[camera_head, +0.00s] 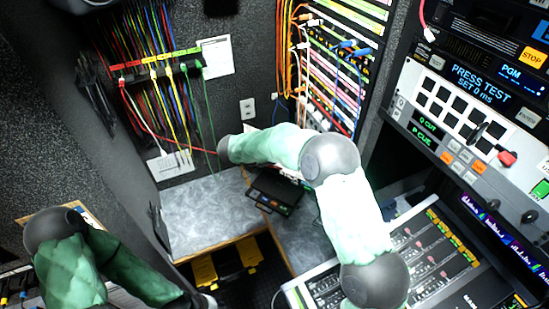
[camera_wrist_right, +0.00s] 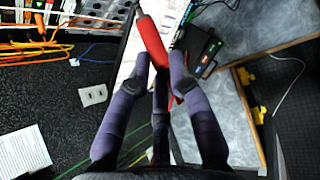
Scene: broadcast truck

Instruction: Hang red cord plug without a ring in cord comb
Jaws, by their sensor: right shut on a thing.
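The cord comb (camera_head: 155,66), with red, yellow and green labels, is on the dark wall at upper left in the head view, with cords of several colours at it. In the right wrist view my right gripper (camera_wrist_right: 160,62) is shut on a red plug (camera_wrist_right: 152,43). The plug is tilted and its upper end points away from the gripper; I see no ring on its visible part. In the head view my right arm hides the gripper and the plug. My left arm is at lower left; its gripper is out of view.
A grey worktop (camera_head: 215,208) lies below the comb, with a black device (camera_head: 275,192) on it. A patch bay (camera_head: 335,65) with many cords stands right of the comb. Control panels fill the right side. A yellow case (camera_head: 226,262) is under the worktop.

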